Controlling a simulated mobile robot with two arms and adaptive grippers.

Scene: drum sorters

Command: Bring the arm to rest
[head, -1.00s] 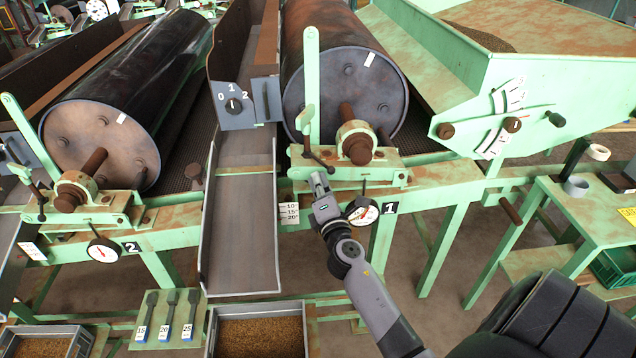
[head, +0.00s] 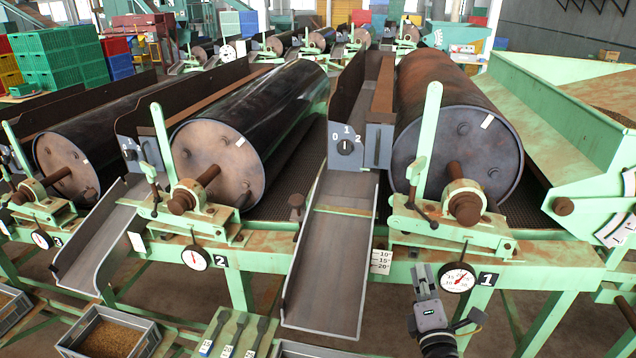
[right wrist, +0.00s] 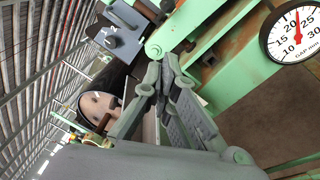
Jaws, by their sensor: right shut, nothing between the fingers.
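My right gripper (head: 424,283) is low in the head view, in front of the green frame of drum sorter 1 and just left of its round gap dial (head: 458,278). Its fingers are shut and empty, pointing up in the picture. In the right wrist view the fingers (right wrist: 165,75) meet, with nothing between them, and the dial (right wrist: 296,36) shows at the upper right. The gripper looks apart from the machine in the wrist view. My left gripper is not in view.
Drum 1 (head: 456,140) and drum 2 (head: 240,140) lie behind the green frame. A metal chute (head: 330,250) slopes down left of the gripper. A switch box (head: 346,145) sits above it. A grain tray (head: 108,335) and several gauge tools (head: 235,335) are at lower left.

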